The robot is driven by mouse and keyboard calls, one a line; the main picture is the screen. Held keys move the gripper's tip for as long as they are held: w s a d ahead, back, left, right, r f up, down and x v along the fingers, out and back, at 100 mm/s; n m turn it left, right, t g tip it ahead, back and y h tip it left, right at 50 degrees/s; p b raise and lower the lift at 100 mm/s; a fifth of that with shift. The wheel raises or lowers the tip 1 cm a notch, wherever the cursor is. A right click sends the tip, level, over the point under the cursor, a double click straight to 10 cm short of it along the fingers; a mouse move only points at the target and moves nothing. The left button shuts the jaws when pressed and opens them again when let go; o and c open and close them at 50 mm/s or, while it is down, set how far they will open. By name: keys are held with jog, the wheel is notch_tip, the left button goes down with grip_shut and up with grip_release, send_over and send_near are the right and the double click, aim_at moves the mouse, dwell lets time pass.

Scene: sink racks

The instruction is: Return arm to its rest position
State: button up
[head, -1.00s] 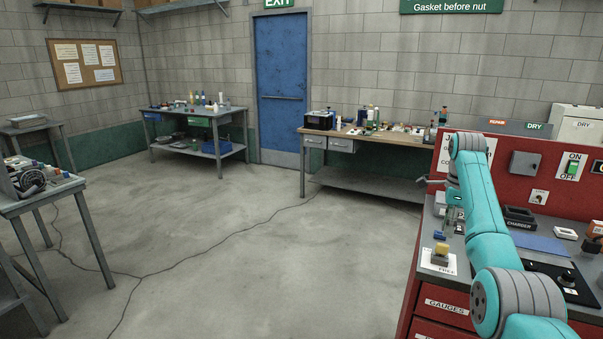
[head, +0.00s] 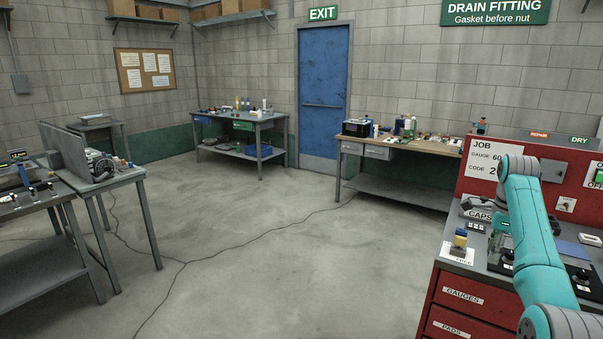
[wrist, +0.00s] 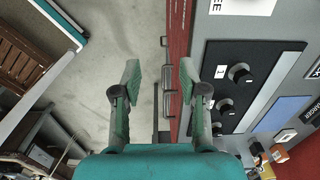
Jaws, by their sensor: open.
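My gripper (wrist: 160,80) is open and empty in the wrist view, its two green-padded fingers spread apart. Below it are the concrete floor and the front edge of the red-fronted bench (wrist: 178,55). My teal arm reaches up over the right-hand bench in the head view, bent at its top. The gripper end is small there, above the left part of the bench, and its fingers are hard to make out.
The red bench (head: 455,298) carries a yellow-topped block (head: 460,238) and a black knob panel (wrist: 257,62). A wooden-topped table (head: 405,148), a blue door (head: 323,95) and a grey table (head: 110,178) stand farther off. The central floor is clear.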

jog(key=s+a+f+n+t+h, duration=0.1)
jog(key=a+f+n+t, duration=0.2)
jog(key=f, duration=1.2)
jog(key=s+a+f+n, duration=0.15)
jog(key=a+f, duration=0.35)
jog(key=f, duration=0.9)
jog(key=s+a+f+n+t, duration=0.2)
jog(key=s+a+f+n, duration=0.3)
jog(key=s+f, duration=0.4)
jog(key=s+a+f+n+t, duration=0.2)
jog(key=s+a+f, duration=0.5)
jog(key=s+f, duration=0.15)
jog(key=s+a+r+n+t, duration=0.25)
jog(key=s+a, duration=0.25)
jog(key=s, duration=0.8)
jog(key=s+a+r+n+t, duration=0.15)
jog(key=s+a+n, duration=0.25)
jog(key=s, duration=0.9)
jog(key=s+a+r+n+t, duration=0.1)
jog(key=s+r+n, duration=0.2)
jog(key=s+r, duration=0.5)
jog(key=s+a+r+n+t+y, duration=0.1)
jog(key=s+r, duration=0.7)
jog(key=r, duration=0.8)
jog(key=a+n+t, duration=0.1)
jog(key=n, duration=0.1)
jog(key=shift+s+n+t, duration=0.3)
